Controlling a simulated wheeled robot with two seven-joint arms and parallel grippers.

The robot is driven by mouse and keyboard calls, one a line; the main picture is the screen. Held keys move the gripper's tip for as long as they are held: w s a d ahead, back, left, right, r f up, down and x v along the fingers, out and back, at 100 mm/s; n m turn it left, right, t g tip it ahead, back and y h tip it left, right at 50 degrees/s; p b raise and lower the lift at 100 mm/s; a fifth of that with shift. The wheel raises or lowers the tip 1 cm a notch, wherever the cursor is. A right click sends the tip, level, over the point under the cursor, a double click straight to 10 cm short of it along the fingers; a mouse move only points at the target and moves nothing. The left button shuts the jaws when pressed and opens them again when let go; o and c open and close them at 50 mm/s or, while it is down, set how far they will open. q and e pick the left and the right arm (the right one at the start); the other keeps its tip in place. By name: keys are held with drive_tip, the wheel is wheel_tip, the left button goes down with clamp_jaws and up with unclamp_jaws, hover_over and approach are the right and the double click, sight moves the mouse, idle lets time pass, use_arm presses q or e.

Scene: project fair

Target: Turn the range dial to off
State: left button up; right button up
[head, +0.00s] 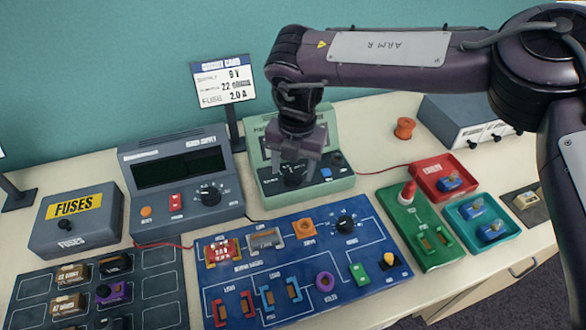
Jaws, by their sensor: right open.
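A pale green meter (335,181) stands at the back middle of the table. On its front is a black round dial (292,174), partly hidden by my right gripper (291,168). I take this to be the range dial; its pointer and markings cannot be read. My right gripper points down at the dial, with its open fingers around or just in front of it; I cannot tell whether they touch. My left gripper is not in view.
Left of the meter stands a grey power supply (165,212) with its own knob, then a fuses box (75,222). A sign (223,82) stands behind. A blue circuit board (300,275) lies in front. Red (437,192) and teal (497,236) trays are at right.

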sight(295, 175)
drive_tip(key=r, duration=0.6)
drive_tip(key=shift+d+r+b, duration=0.2)
drive_tip(key=shift+r+b, duration=0.15)
drive_tip(key=shift+b, duration=0.05)
